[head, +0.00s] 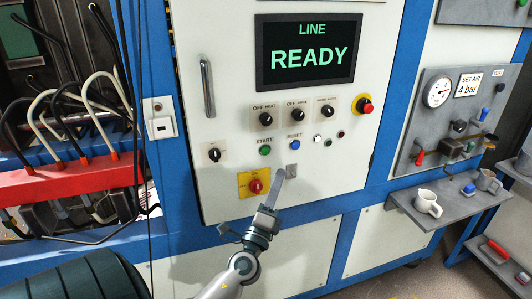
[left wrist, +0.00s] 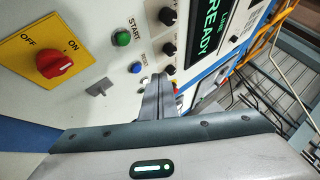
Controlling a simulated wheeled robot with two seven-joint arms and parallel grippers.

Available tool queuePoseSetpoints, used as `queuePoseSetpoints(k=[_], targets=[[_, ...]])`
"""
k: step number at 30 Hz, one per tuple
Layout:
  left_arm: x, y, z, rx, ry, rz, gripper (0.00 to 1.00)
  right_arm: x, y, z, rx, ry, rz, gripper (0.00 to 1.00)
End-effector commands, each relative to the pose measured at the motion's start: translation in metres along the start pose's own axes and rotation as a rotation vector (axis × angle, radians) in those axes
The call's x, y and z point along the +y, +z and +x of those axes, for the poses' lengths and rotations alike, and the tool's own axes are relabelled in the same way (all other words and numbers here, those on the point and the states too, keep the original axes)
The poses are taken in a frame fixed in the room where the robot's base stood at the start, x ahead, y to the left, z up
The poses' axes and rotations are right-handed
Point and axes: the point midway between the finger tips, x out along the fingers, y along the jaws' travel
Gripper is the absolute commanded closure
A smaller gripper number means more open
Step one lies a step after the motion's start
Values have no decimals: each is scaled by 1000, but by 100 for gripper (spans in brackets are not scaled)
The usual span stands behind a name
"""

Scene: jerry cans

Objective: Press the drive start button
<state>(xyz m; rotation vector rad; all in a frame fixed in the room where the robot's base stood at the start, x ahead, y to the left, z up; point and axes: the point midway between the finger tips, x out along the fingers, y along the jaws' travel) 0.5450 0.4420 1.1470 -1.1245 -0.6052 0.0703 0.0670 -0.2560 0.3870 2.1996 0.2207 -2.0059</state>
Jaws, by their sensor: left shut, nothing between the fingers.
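The green button under the label START (head: 265,150) sits on the white cabinet panel, left of the blue RESET button (head: 295,145). In the left wrist view the green button (left wrist: 122,39) shows unobstructed, with the blue button (left wrist: 135,67) below it. My left gripper (head: 280,174) is shut and empty, its fingers pointing up at the panel below these two buttons. Its fingers (left wrist: 158,82) also show in the left wrist view, beside and apart from the green button. The display (head: 309,50) reads LINE READY. My right gripper is not in view.
A red rotary switch on a yellow plate (head: 255,184) is left of my fingers. A small grey plate (head: 292,170) is right beside them. Black knobs (head: 296,115) and a red mushroom button (head: 365,106) sit higher.

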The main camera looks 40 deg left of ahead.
Motion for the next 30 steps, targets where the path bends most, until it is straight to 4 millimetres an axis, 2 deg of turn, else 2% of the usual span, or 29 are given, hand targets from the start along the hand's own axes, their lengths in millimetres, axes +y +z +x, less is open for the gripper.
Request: queuePoseSetpoints(k=[14,27,30], targets=[[6,6,9,-1,-1,0,100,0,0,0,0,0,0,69],[31,31,42,-2,0,-1,100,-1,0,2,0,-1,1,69],[38,36,49,-2,0,-1,100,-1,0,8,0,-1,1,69]])
